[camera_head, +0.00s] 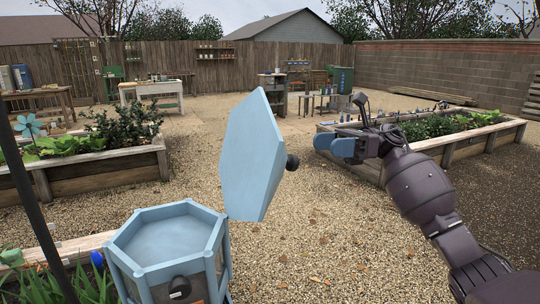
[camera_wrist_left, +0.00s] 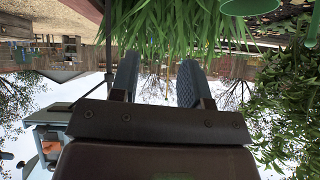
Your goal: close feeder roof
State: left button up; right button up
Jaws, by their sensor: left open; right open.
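The light blue feeder (camera_head: 170,264) stands at the lower left of the head view, its six-sided top open and its inside showing. Its blue roof (camera_head: 250,155) stands up steeply at the right side of the body, well away from covering the opening. A dark round knob (camera_head: 292,162) sticks out from the roof's right face. My right gripper (camera_head: 337,145) is open and empty, to the right of the knob and apart from it. My left gripper (camera_wrist_left: 158,82) shows only in the left wrist view, open, with nothing clearly between its fingers.
A raised bed (camera_head: 450,145) lies behind my right arm. Another raised bed (camera_head: 95,175) is at the left. A dark pole (camera_head: 28,190) and green plants (camera_head: 75,288) are near the feeder. Gravel between the beds is clear. Long green leaves (camera_wrist_left: 180,25) hang close in the left wrist view.

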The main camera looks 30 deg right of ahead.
aim_at(292, 160)
jog(key=a, duration=0.3)
jog(key=s+a+n+g, duration=0.1)
jog(key=a, duration=0.3)
jog(key=a+f+n, duration=0.1)
jog(key=a, duration=0.3)
jog(key=shift+s+g+h+p, duration=0.2)
jog(key=shift+g+h+p, duration=0.1)
jog(key=shift+p, duration=0.05)
grip_shut()
